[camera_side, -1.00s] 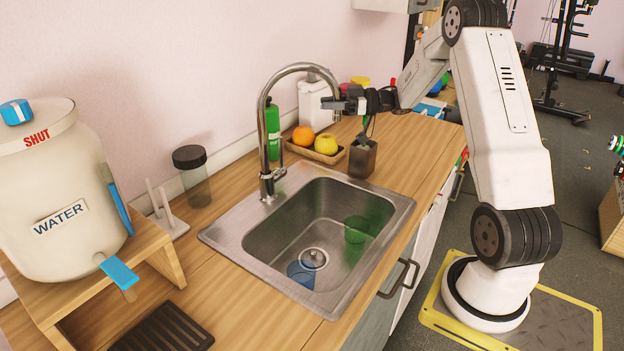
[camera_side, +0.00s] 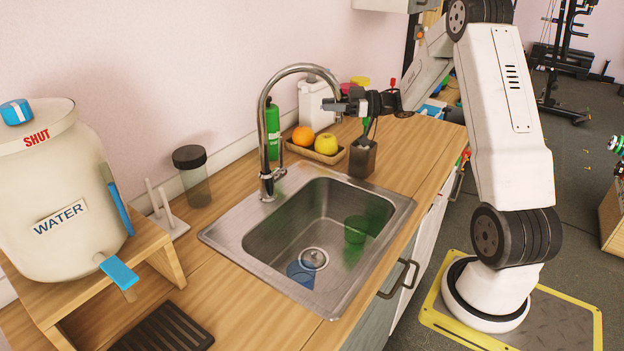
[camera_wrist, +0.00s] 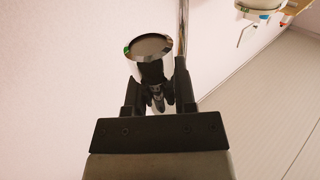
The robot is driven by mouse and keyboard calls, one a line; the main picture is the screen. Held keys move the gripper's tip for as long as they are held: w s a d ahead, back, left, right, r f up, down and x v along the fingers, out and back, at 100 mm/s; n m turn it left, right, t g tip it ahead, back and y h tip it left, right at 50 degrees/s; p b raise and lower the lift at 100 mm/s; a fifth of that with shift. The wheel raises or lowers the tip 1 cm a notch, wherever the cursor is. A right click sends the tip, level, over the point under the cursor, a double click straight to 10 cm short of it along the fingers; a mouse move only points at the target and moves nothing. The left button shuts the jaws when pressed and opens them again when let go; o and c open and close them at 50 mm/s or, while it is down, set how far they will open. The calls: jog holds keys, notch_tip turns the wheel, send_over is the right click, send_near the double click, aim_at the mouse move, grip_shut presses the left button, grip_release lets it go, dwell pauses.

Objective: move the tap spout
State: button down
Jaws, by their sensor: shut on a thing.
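The tap spout (camera_side: 291,69) is a tall chrome gooseneck rising from the back edge of the sink (camera_side: 228,231) and curving over to the right. My gripper (camera_side: 335,104) is at the free end of the spout, above the counter just beyond the sink's back right corner. It is shut on the spout end. In the wrist view the spout's round dark outlet (camera_wrist: 150,46) sits between the fingers of my gripper (camera_wrist: 157,98), with the chrome pipe beside it.
A green cup (camera_side: 355,229) and a blue cup (camera_side: 301,272) are in the sink. A fruit tray (camera_side: 328,157) and a brown pot (camera_side: 362,160) stand below my gripper. A green bottle (camera_side: 272,130) is close behind the spout. A water container (camera_side: 60,190) stands at the left.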

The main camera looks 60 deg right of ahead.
jog(key=s+a+m+t+h, duration=0.2)
jog(key=s+a+h, duration=0.3)
jog(key=a, duration=0.7)
jog(key=shift+s+a+m+t, duration=0.4)
jog(key=shift+s+m, duration=0.15)
jog(key=shift+m, duration=0.35)
jog(key=shift+c, duration=2.2)
grip_release()
jog(key=shift+s, duration=0.1)
